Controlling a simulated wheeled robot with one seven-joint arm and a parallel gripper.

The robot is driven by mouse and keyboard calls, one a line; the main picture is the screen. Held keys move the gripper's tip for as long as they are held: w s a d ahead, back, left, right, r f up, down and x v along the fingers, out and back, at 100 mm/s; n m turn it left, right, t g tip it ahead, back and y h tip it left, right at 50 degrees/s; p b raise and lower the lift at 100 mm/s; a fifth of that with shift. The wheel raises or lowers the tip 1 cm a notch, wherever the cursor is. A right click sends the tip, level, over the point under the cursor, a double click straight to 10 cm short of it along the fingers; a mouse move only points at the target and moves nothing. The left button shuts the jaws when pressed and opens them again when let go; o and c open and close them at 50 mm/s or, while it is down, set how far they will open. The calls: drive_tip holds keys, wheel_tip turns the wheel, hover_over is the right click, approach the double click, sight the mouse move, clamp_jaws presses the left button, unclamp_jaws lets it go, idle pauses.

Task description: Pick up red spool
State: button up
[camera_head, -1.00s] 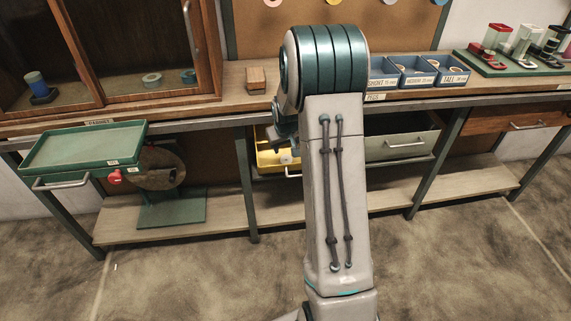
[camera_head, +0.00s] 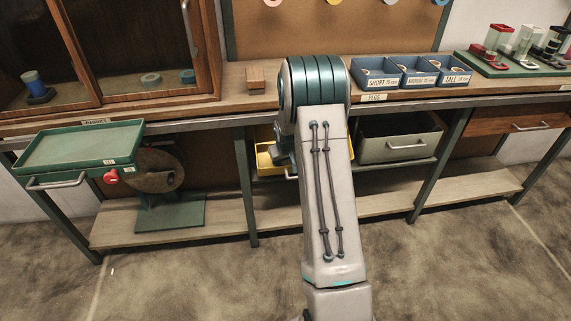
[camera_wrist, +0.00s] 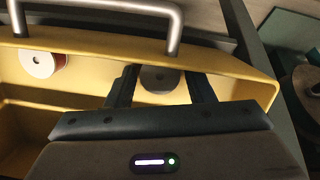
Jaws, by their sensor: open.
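In the wrist view, a spool with a pale face and a reddish edge (camera_wrist: 42,64) sits in the yellow drawer (camera_wrist: 88,88), left of my gripper. A second spool (camera_wrist: 158,79), greyish and in shadow, lies between the fingers of my gripper (camera_wrist: 162,84); I cannot tell its true colour. My gripper is open, with one finger on each side of that second spool, and no grip on it shows. In the head view the yellow drawer (camera_head: 266,161) is partly hidden behind my arm, and so is most of my gripper.
The drawer's metal handle (camera_wrist: 178,25) stands beyond the fingers. A grey drawer (camera_head: 375,150) is open right of the yellow one. A green tray (camera_head: 80,148) juts out at left near a round disc on a stand (camera_head: 150,170). Blue bins (camera_head: 412,73) stand on the workbench.

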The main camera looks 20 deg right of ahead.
drive_tip(key=c, duration=0.7)
drive_tip(key=shift+r, duration=0.1)
drive_tip(key=shift+c, duration=0.2)
